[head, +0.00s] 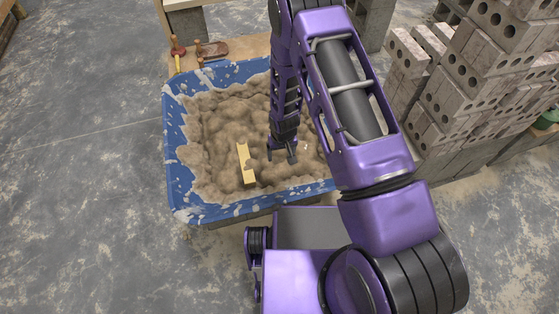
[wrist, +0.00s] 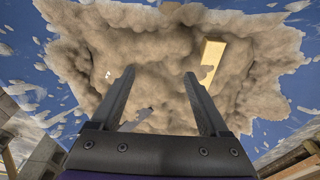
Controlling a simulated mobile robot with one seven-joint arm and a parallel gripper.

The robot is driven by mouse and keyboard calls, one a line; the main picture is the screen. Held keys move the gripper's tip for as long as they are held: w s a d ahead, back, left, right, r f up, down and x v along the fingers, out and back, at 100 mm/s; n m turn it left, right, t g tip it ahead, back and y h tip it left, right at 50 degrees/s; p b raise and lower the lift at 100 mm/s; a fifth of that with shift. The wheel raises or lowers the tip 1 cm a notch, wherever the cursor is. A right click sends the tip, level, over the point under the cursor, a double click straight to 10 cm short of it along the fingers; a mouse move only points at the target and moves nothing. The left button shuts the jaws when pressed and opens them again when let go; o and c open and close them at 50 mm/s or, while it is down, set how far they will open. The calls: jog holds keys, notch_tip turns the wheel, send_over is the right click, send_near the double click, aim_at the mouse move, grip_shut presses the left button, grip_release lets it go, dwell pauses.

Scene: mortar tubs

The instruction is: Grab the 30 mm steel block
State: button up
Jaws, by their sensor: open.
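My gripper (head: 282,153) is open above the mortar in the blue tub (head: 172,150). In the wrist view its two fingers (wrist: 159,76) stand wide apart with nothing held between them. A small grey piece (wrist: 137,120) shows against the mortar between the fingers, near their base. It may be the steel block, but it is too small to tell. A tiny pale speck (wrist: 108,74) lies left of the left finger. A yellow, wood-like bar (head: 245,164) lies partly sunk in the mortar left of my gripper; it also shows in the wrist view (wrist: 211,58).
The tub's blue rim is splashed with mortar. Hand tools (head: 210,50) lie on a board behind it. Stacked perforated bricks (head: 480,80) stand close on the right. Open concrete floor (head: 80,160) lies to the left.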

jog(key=b, duration=0.2)
send_over(279, 171)
jog(key=s, duration=0.2)
notch_tip(279, 171, down, 11)
jog(key=shift+d+r, duration=0.15)
jog(key=shift+w+f+b, duration=0.1)
jog(key=shift+w+f, duration=0.25)
jog(key=shift+f, duration=0.7)
jog(key=shift+w+f+b, duration=0.1)
jog(key=shift+w+f, duration=0.2)
jog(key=shift+f, duration=0.75)
jog(key=shift+w+f+b, duration=0.1)
jog(key=shift+w+f, duration=0.25)
jog(key=shift+f, duration=0.7)
grip_shut()
